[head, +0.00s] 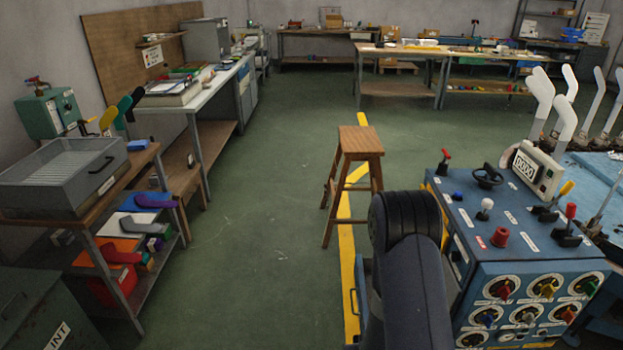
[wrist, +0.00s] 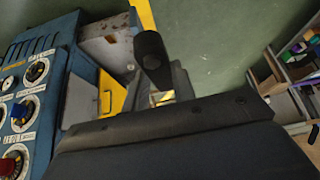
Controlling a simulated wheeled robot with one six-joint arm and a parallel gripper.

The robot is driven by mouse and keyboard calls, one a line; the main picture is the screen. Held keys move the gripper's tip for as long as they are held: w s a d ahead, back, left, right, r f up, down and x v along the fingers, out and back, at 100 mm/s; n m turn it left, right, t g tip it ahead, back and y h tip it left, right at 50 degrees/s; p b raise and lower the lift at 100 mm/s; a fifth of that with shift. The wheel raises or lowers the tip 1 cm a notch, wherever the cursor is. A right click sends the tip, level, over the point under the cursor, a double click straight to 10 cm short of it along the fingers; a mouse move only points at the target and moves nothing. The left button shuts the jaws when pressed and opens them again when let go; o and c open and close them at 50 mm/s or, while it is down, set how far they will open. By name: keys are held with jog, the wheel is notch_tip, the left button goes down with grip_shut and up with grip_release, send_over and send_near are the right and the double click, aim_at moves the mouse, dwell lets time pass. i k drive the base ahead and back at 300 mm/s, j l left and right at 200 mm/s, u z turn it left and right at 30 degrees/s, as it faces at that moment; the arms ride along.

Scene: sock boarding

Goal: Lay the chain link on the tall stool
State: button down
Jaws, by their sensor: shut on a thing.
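The tall stool (head: 361,141) is wooden, with a square seat and splayed legs. It stands upright on the green floor near the middle of the head view, and its seat looks bare. My dark arm rises in front of it at the lower right, and my gripper cannot be seen there. In the wrist view a large dark body with bolts, which looks like my gripper's housing (wrist: 170,135), fills the bottom. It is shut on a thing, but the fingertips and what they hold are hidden. I cannot make out the chain link in either view.
A blue control console (head: 515,250) with knobs and levers stands close on the right. A shelf rack (head: 125,290) with a grey bin (head: 65,175) stands on the left. Workbenches (head: 400,48) line the back. The green floor (head: 245,230) left of the stool is clear.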

aim_at(361, 141)
jog(key=i+j+u, duration=0.6)
jog(key=i, duration=0.4)
jog(key=i+j+u, duration=0.1)
jog(key=i+u, duration=0.2)
jog(key=i, duration=0.2)
jog(key=i+z, duration=0.25)
jog(key=i, duration=0.25)
jog(key=i+z, duration=0.3)
jog(key=i, duration=0.25)
jog(key=i+j+z, duration=0.25)
jog(key=i, duration=0.25)
jog(key=i+z, duration=0.45)
jog(key=i+j+z, duration=0.3)
jog(key=i+z, duration=0.15)
jog(key=i+j+z, duration=0.45)
jog(key=i+l, duration=0.05)
